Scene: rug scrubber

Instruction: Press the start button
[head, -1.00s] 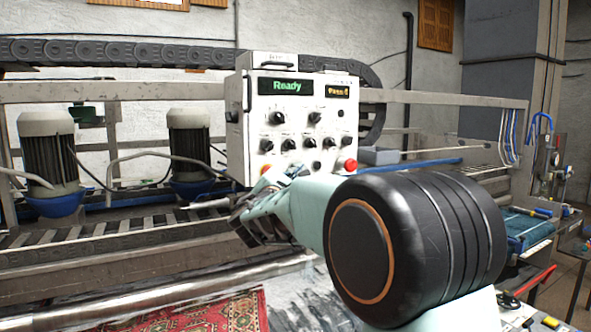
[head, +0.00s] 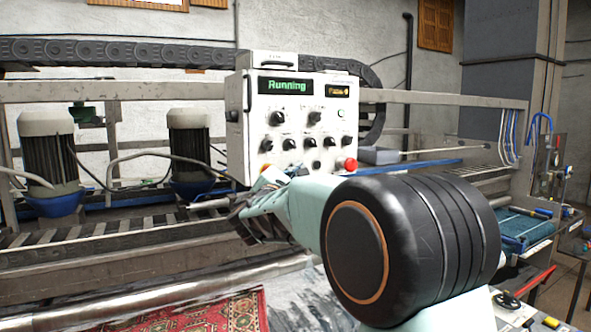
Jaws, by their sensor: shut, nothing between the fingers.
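The white control box (head: 325,103) stands on the machine, and its green display (head: 286,86) reads "Running". A small green-rimmed button (head: 341,113) is at the right of the panel, and a red mushroom button (head: 350,164) is at its lower right. I cannot read the labels to tell which one is the start button. My gripper (head: 222,206) is shut and empty, in front of and below the box's lower left. My wrist covers part of the panel's bottom edge.
Two motors stand left of the box, the far left one (head: 48,150) and the nearer one (head: 190,145). A metal roller (head: 150,300) and a red patterned rug (head: 215,315) lie below. A grey pillar (head: 505,90) rises at the right.

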